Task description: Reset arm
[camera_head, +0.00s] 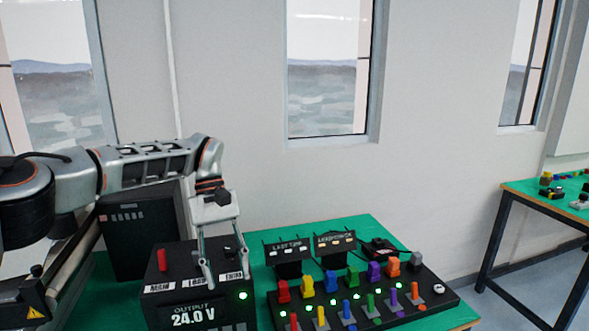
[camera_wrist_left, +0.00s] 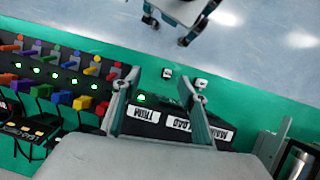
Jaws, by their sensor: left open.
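My left gripper (camera_head: 226,281) is open and empty, pointing down over the black power supply box (camera_head: 196,316), which reads OUTPUT 24.0 V. Its fingers straddle the top near the label plates, and I cannot tell if they touch it. A red switch (camera_head: 162,260) stands up on the box's left. In the left wrist view the open fingers (camera_wrist_left: 166,92) frame the box top with its TRIM and LOAD labels (camera_wrist_left: 179,124). At the top of that view is what looks like my right gripper (camera_wrist_left: 170,28), cut off by the edge; its jaw state is unclear.
A black panel (camera_head: 440,300) with rows of coloured switches and green lights lies right of the box. Two small labelled displays (camera_head: 335,243) stand behind it. A dark unit (camera_head: 140,235) stands behind the box. Another table (camera_head: 545,199) is at far right.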

